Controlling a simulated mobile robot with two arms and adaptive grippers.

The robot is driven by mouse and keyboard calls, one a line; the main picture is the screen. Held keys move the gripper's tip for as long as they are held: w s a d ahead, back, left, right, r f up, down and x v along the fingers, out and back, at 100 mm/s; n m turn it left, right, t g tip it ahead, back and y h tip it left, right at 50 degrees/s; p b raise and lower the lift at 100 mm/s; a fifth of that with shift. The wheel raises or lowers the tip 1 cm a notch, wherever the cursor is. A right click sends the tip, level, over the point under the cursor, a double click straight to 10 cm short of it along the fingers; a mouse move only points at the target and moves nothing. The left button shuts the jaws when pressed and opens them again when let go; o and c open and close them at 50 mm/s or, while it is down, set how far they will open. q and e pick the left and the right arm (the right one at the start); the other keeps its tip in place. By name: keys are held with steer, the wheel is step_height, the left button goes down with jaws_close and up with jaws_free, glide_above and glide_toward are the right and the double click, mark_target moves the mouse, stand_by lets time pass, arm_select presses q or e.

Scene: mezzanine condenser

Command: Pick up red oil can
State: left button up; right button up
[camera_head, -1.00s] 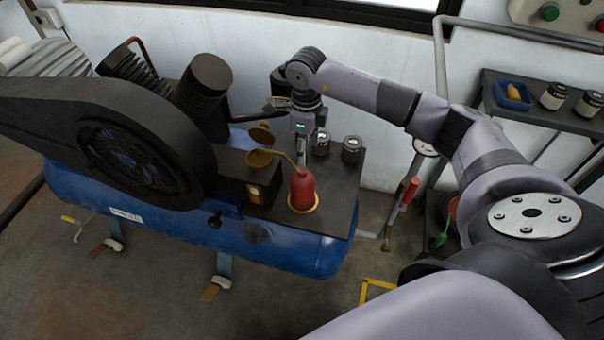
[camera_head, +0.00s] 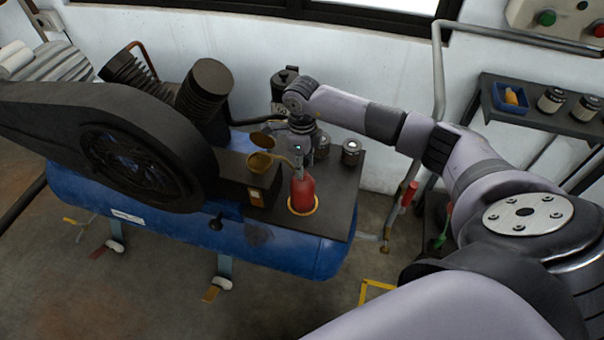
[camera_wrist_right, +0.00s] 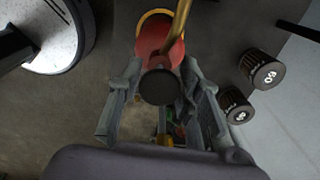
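The red oil can (camera_head: 302,193) stands upright on a yellow ring on the dark plate of the blue compressor, with a thin brass spout rising from its top. In the right wrist view the can (camera_wrist_right: 160,38) lies just past the fingertips, its spout running to the top edge. My right gripper (camera_head: 300,170) reaches down just behind the can's top and partly overlaps it. In the wrist view its two fingers (camera_wrist_right: 162,80) are apart, with a dark round piece between them. I cannot tell whether they touch the can. My left gripper is not in view.
A brass cup (camera_head: 261,164) on a dark box stands close left of the can. Dark canisters (camera_head: 352,152) stand behind right. The black compressor guard (camera_head: 120,150) fills the left. A shelf (camera_head: 545,118) with a blue bin (camera_head: 511,97) is at right.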

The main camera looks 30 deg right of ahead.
jaws_close()
